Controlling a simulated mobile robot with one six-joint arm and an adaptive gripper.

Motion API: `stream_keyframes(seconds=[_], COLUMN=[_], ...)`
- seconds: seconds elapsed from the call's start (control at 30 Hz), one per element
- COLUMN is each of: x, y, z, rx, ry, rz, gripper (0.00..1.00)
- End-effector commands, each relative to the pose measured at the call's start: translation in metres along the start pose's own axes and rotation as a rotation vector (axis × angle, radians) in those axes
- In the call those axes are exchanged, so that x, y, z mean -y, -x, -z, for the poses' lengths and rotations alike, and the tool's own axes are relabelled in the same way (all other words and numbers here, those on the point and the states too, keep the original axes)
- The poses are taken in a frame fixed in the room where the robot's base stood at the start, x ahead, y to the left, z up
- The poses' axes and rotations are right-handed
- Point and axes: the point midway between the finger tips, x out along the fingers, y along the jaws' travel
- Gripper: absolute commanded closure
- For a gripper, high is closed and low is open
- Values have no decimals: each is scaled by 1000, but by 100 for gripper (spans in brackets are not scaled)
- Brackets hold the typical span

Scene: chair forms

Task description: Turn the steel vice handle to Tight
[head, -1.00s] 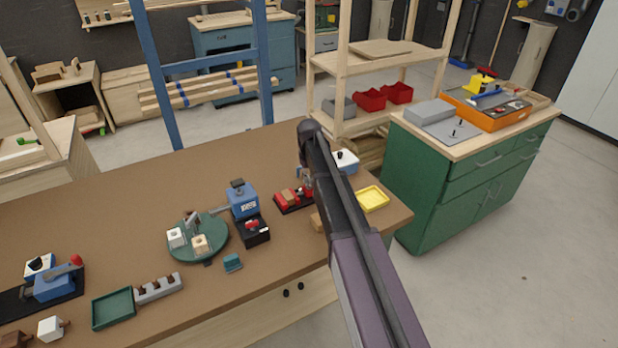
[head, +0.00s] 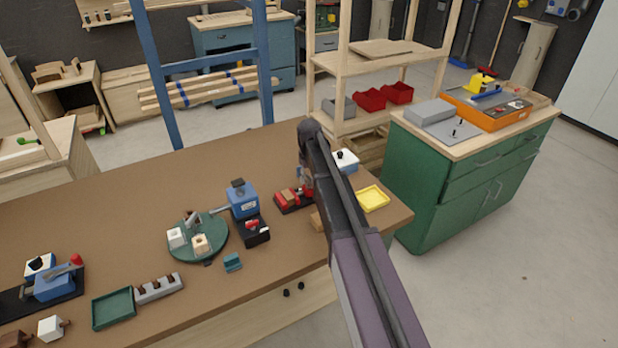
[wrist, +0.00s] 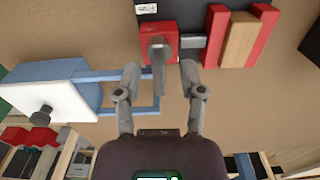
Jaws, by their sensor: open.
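The vice shows in the head view as a red body on a dark base (head: 290,199), partly hidden by my arm. In the wrist view its red screw block (wrist: 172,32) carries a grey steel handle (wrist: 159,54), and a wooden piece (wrist: 238,40) sits between red jaws to the right. My gripper (wrist: 160,68) is open, with one finger on each side of the handle's end. I cannot tell whether either finger touches it. A small white label (wrist: 146,8) lies on the dark base; its word is too small to read.
A blue and white box with a dark knob (head: 344,161) stands close to the vice; its blue frame (wrist: 156,106) reaches beneath my fingers in the wrist view. A yellow tray (head: 373,199) and a blue press (head: 242,203) are nearby on the brown bench.

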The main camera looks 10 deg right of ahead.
Motion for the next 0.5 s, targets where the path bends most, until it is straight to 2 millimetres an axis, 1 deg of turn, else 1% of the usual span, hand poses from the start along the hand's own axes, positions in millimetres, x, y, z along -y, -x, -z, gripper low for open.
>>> stream_keyframes(seconds=[0.27, 0.5], x=[0, 0], y=[0, 0], z=[0, 0], rx=[-1, -1], ry=[-12, -84], rz=[0, 0], gripper=[49, 49])
